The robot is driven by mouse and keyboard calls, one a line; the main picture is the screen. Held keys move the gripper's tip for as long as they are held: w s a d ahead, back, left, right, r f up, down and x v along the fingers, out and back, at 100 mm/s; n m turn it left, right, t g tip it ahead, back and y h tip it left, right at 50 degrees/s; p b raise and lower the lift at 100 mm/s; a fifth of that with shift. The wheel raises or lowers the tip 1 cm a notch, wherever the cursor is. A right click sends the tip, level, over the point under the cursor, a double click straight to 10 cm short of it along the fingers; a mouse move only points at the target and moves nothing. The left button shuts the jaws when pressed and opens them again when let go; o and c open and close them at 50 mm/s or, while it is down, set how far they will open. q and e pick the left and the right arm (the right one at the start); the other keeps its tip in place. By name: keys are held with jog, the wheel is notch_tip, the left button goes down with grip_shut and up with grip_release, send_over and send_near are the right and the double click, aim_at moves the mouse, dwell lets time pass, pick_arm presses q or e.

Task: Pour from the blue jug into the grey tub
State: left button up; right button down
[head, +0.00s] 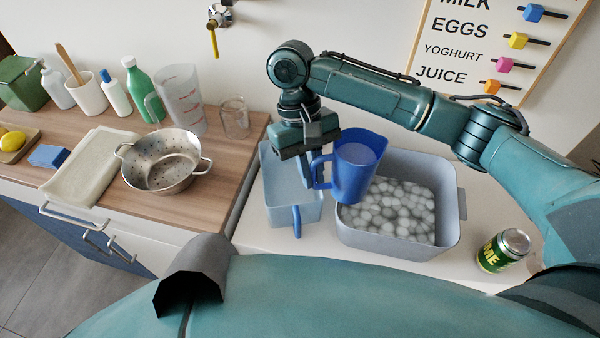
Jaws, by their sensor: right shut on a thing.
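The blue jug (361,180) is held above the left side of the grey tub (447,243), near its back corner. The jug looks close to upright, with a slight tilt, and a pale surface shows inside its mouth. My right gripper (316,172) is shut on the jug's handle, on the jug's left side. No stream shows leaving the jug. The grey tub stands on the white counter, its inside covered with pale, rounded, pebble-like shapes. My left gripper is not in view.
A smaller blue-grey bin (283,212) with a blue handle-like piece stands left of the tub. A metal colander (160,178), clear measuring jug (185,98) and glass (235,119) stand on the wooden worktop.

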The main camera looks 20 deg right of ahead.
jog(key=shift+s+a+r+y, duration=0.1)
jog(key=shift+a+r+y, duration=0.3)
jog(key=shift+r+y, duration=0.2)
jog(key=shift+s+a+r+y, duration=0.15)
jog(key=shift+a+r+y, duration=0.35)
jog(key=shift+r, duration=0.25)
jog(key=shift+s+a+r+y, duration=0.1)
jog(key=shift+a+r+y, duration=0.25)
jog(key=shift+r+y, duration=0.3)
jog(key=shift+d+r+n+y, duration=0.2)
jog(key=shift+r+y, duration=0.15)
jog(key=shift+y, duration=0.65)
jog(key=shift+d+r+n+y, duration=0.15)
jog(key=shift+r+y, duration=0.15)
jog(key=shift+y, duration=0.65)
